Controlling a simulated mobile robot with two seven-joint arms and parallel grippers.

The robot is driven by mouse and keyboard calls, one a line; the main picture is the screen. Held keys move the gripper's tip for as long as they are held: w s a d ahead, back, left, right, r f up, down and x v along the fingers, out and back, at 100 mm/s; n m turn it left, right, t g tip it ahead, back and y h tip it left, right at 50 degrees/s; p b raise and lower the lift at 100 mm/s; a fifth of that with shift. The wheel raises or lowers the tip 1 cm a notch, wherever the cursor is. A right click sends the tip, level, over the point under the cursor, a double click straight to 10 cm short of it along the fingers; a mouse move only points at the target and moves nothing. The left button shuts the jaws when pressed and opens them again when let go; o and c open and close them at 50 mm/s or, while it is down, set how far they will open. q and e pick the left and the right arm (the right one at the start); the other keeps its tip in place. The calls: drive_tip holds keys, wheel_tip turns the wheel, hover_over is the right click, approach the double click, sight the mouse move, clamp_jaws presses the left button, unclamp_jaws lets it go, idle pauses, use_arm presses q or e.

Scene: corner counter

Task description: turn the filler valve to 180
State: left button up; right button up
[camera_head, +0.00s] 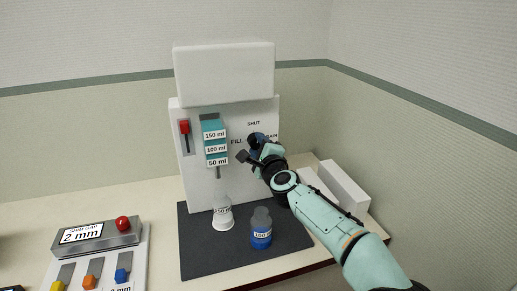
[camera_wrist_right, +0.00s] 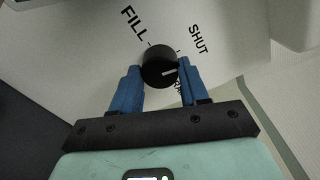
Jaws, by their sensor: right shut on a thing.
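The filler machine (camera_head: 185,150) is a white upright panel with FILL, SHUT and DRAIN lettering. Its valve knob (camera_wrist_right: 158,65) is round and black with a short white pointer line. In the right wrist view the line points right, between the SHUT and DRAIN lettering; DRAIN is partly covered. My right gripper (camera_head: 257,143) is shut on the knob, its blue fingers (camera_wrist_right: 158,78) on either side. The teal level gauge (camera_head: 221,125) carries 150, 100 and 50 ml labels. A clear, white-labelled bottle (camera_head: 222,213) stands below the spout. My left gripper is out of view.
A blue bottle (camera_head: 261,230) stands on the dark mat (camera_head: 200,250), right of the clear bottle. A red lever (camera_head: 184,127) is on the panel's left. White boxes (camera_head: 343,188) lie behind my right arm. A grey control box (camera_head: 95,237) with a red button stands at lower left.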

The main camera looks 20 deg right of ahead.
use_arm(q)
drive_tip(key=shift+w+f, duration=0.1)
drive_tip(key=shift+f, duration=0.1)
use_arm(e)
drive_tip(key=shift+m, duration=1)
drive_tip(key=o, duration=1.1)
drive_tip(key=shift+c, duration=0.2)
drive_tip(key=shift+s+b, duration=0.5)
drive_tip(key=shift+b, duration=0.15)
use_arm(q)
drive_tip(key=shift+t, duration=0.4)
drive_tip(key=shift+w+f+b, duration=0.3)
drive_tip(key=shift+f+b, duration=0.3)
drive_tip(key=shift+b, duration=0.05)
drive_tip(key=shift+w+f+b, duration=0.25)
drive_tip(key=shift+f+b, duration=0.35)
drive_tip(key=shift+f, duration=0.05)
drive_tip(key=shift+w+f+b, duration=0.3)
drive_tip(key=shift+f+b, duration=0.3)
drive_tip(key=shift+b, duration=0.05)
use_arm(e)
drive_tip(key=s, duration=1.2)
drive_tip(key=shift+s+d+r, duration=0.2)
drive_tip(key=shift+d+r, duration=0.05)
drive_tip(key=shift+d, duration=0.05)
